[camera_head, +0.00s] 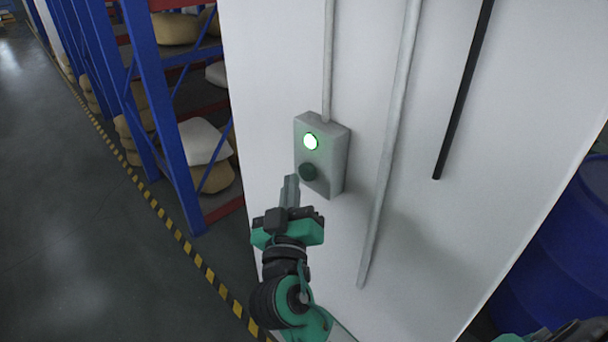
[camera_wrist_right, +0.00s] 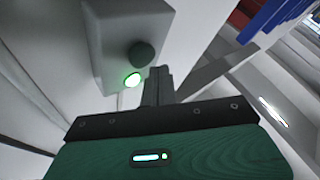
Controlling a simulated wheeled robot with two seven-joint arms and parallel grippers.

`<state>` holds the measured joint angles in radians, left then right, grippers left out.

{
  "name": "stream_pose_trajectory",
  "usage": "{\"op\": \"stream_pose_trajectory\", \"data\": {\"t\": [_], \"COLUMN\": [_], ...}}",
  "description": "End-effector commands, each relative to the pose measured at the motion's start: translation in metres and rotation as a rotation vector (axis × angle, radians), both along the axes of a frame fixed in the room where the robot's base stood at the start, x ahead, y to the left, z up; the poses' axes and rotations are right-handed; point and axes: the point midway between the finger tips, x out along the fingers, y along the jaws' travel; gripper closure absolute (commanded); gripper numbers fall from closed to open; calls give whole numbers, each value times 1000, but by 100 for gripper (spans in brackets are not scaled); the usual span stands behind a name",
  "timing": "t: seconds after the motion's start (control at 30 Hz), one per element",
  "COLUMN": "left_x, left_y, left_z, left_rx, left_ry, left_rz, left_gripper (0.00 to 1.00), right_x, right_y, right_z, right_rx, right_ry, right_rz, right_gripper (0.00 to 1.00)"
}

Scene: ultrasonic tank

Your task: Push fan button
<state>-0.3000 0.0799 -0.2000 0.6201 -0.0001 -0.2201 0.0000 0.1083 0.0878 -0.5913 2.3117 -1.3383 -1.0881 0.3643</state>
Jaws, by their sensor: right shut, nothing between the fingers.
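A grey button box (camera_head: 335,160) is mounted on the white wall. Its upper button (camera_head: 310,141) glows green. Its lower button (camera_head: 308,172) is dark green and unlit. My right gripper (camera_head: 291,180) is shut and empty, its fingertips just below and left of the dark button. In the right wrist view the box (camera_wrist_right: 107,45) shows with the dark button (camera_wrist_right: 142,54) and the lit button (camera_wrist_right: 132,80) close to the finger ends (camera_wrist_right: 158,72). Whether the fingertips touch a button I cannot tell. My left gripper is not in view.
A thin conduit (camera_head: 328,60) runs up from the box. A pale pipe (camera_head: 392,140) and a black bar (camera_head: 464,90) are to its right. A blue rack (camera_head: 160,100) with sacks stands at left, blue barrels (camera_head: 560,250) at right. Floor at left is clear.

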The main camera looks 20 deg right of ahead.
Motion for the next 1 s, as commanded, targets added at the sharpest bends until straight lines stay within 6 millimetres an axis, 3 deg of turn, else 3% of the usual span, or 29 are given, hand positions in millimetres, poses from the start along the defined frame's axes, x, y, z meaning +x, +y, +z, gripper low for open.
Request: {"op": "stream_pose_trajectory", "data": {"t": [0.27,0.7,1.0], "left_x": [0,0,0], "left_y": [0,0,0], "left_z": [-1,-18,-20], "left_rx": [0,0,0], "left_ry": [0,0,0], "left_rz": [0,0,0], "left_gripper": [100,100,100], "right_x": [0,-14,-17], "right_y": [1,39,47], "right_z": [0,-2,0], "right_rx": [1,2,0], "right_ry": [0,0,0], "right_rz": [0,1,0], "right_gripper": [100,100,100]}}
